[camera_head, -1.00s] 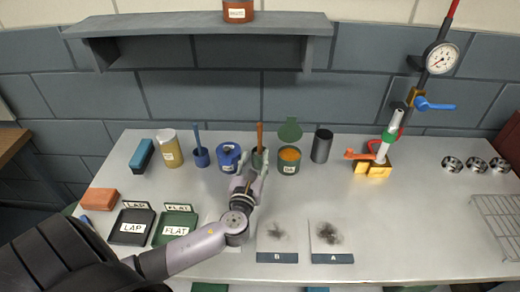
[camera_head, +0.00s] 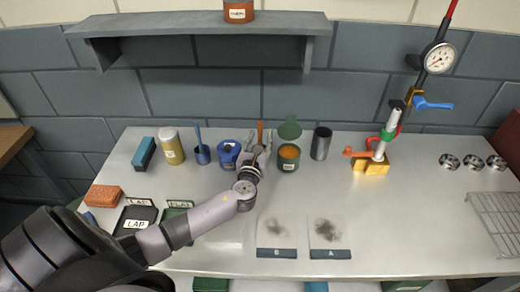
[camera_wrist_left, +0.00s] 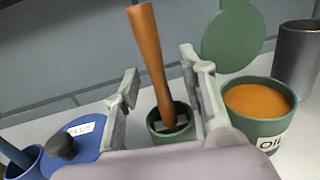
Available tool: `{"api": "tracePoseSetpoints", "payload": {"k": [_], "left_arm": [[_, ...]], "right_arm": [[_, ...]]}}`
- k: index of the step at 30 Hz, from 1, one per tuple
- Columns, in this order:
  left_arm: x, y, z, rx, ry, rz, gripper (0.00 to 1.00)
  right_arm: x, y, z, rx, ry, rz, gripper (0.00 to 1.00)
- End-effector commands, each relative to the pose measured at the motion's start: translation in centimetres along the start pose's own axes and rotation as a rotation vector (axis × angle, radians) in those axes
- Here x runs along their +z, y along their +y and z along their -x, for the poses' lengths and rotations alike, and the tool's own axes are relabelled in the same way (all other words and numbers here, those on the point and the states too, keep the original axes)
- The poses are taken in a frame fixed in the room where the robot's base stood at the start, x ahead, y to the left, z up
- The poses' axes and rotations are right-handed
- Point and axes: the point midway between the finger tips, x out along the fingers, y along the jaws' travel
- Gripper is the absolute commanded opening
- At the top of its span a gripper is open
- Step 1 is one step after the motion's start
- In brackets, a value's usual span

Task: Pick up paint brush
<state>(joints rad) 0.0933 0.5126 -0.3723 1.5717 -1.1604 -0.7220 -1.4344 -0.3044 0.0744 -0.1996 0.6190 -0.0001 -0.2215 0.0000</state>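A brush with an orange-brown handle (camera_wrist_left: 150,50) stands upright, leaning slightly, in a small dark green cup (camera_wrist_left: 173,132) in the left wrist view. Its handle top also shows in the head view (camera_head: 260,128); its lower end is hidden inside the cup. My left gripper (camera_head: 260,142) is open, with one finger on each side of the handle and cup. In the left wrist view, gaps show between the handle and both fingers. A second brush with a blue handle (camera_head: 198,134) stands in a blue cup (camera_head: 203,156) to the left. My right gripper is not in view.
A blue lidded glue pot (camera_wrist_left: 84,138) is close left of my gripper. A green oil tin (camera_wrist_left: 262,128) with raised lid is close right, beside a dark cylinder (camera_head: 321,146). A shelf (camera_head: 190,27) hangs above.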

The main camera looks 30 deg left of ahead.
Motion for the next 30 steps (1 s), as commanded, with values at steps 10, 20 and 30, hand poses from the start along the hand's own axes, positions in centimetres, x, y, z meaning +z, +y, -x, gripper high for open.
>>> {"api": "tracePoseSetpoints", "payload": {"k": [10,20,30], "left_arm": [[-0.01,0.0,0.04,0.0,0.0,0.0,0.15],[0.0,0.0,0.04,0.0,0.0,0.0,0.0],[0.01,0.01,0.03,0.0,0.0,0.0,0.0]], "right_arm": [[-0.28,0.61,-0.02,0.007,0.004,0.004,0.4],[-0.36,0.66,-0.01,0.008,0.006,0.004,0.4],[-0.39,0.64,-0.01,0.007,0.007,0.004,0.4]]}}
